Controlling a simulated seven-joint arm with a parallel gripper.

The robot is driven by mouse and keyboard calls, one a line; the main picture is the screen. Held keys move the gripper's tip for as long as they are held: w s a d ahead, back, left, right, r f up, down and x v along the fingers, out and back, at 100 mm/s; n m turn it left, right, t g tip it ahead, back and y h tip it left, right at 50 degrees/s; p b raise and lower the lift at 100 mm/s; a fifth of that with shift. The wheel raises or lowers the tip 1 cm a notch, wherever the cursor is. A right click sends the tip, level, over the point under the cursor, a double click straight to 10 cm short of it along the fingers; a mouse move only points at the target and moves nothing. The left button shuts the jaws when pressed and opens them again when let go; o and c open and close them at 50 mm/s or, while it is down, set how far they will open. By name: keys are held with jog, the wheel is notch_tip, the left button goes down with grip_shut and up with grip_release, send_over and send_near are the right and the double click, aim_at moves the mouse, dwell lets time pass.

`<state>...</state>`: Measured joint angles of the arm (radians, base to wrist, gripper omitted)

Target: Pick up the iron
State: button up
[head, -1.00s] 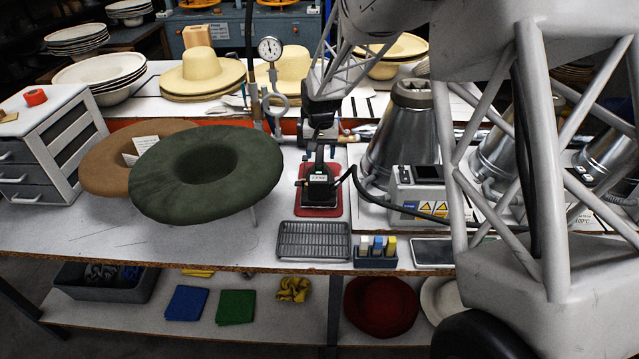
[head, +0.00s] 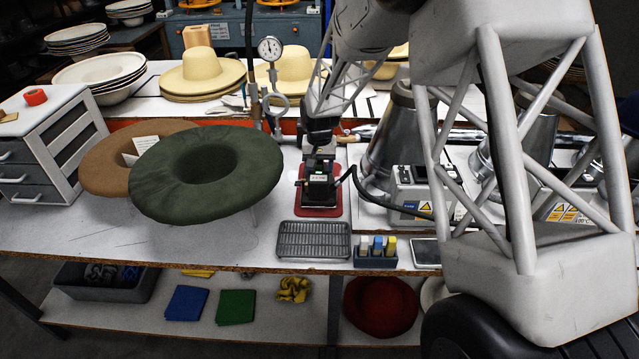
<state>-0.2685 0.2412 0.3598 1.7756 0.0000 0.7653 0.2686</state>
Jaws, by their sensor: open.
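The iron (head: 319,187) is a small dark block with a pale label, upright on a red mat (head: 334,205) near the middle of the bench. A dark hose or cord curves from its right side toward the grey control box. My gripper (head: 319,150) is just above and behind the iron, pointing down at its top. The fingers are small and dark here, and I cannot tell whether they touch the iron's handle. The gripper is open.
A green felt hat (head: 205,172) and a brown hat (head: 105,165) stand to the left. A metal cone (head: 385,150) and control box (head: 425,190) stand to the right.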

grip_shut()
jog(key=shift+r, duration=0.1)
dwell(0.3)
jog(key=shift+r, duration=0.1)
jog(key=shift+r, duration=4.95)
notch_tip(320, 180, up, 6)
jog(key=shift+r, duration=0.1)
jog(key=shift+r, duration=2.6)
